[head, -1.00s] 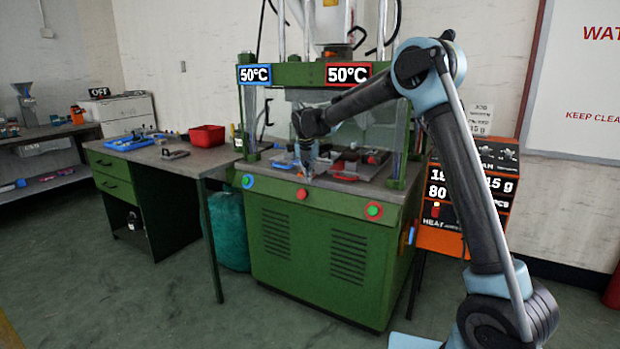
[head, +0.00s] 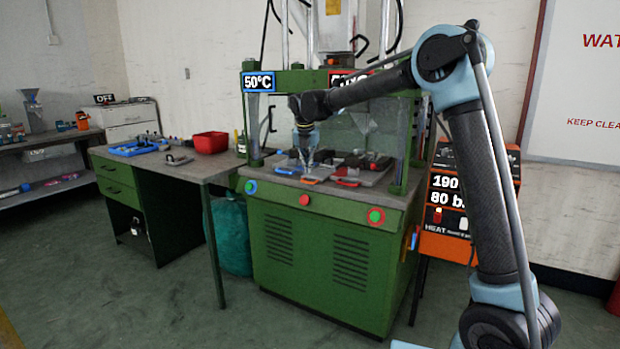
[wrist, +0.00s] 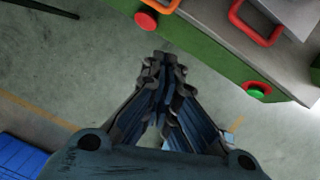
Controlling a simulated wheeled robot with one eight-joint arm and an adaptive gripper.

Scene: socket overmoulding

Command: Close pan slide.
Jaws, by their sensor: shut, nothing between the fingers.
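The green press (head: 322,255) has two slides with front handles on its bed, an orange handle (head: 312,181) on the left and a red handle (head: 347,184) to its right. I cannot tell which is the pan slide. In the wrist view the red handle (wrist: 238,30) shows at the top right and part of the orange handle (wrist: 168,5) at the top edge. My gripper (head: 307,166) is shut and empty, pointing down near the front edge of the bed. In the wrist view my gripper (wrist: 163,62) is apart from both handles, with floor behind its fingers.
A workbench (head: 205,170) with a red bin (head: 210,142) stands left. An orange control unit (head: 446,230) stands right. The floor in front is clear.

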